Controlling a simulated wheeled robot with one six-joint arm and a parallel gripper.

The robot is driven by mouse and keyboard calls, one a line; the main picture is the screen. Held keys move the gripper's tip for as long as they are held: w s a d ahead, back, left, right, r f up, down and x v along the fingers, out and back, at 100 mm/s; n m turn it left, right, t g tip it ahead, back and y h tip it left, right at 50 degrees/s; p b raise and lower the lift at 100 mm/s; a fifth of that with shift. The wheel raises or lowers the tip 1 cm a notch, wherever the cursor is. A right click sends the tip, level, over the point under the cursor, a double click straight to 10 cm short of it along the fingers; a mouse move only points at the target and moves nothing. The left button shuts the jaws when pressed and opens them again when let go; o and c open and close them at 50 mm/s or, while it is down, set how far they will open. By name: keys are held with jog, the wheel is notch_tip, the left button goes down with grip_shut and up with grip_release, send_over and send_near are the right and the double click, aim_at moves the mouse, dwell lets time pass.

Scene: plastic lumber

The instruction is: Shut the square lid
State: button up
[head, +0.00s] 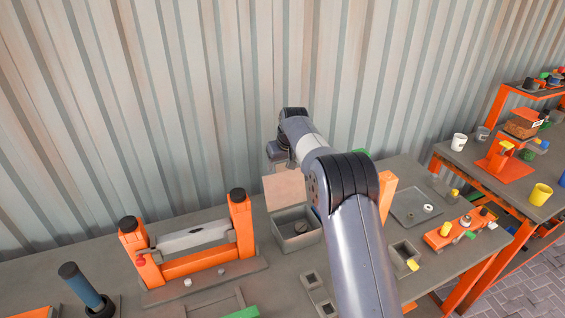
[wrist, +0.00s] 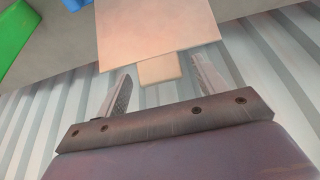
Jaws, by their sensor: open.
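The square lid (head: 287,190) is pinkish tan and stands raised, about upright, at the back of a small grey box (head: 298,240). The box is open on the bench, with a round dark thing inside. In the wrist view the lid (wrist: 155,30) fills the top middle, and its small tab (wrist: 159,71) points towards my gripper. My gripper (wrist: 162,78) is open, with one finger to each side of the tab in the picture. I cannot tell whether they touch it. In the head view my gripper (head: 283,162) is above the lid, partly hidden by my arm.
An orange stand (head: 195,265) with a grey bar is left of the box. A grey tray (head: 415,205) and an orange block with pegs (head: 460,230) lie to the right. A corrugated wall (head: 190,100) rises close behind the bench.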

jog(key=c, duration=1.4)
jog(key=shift+b, duration=0.35)
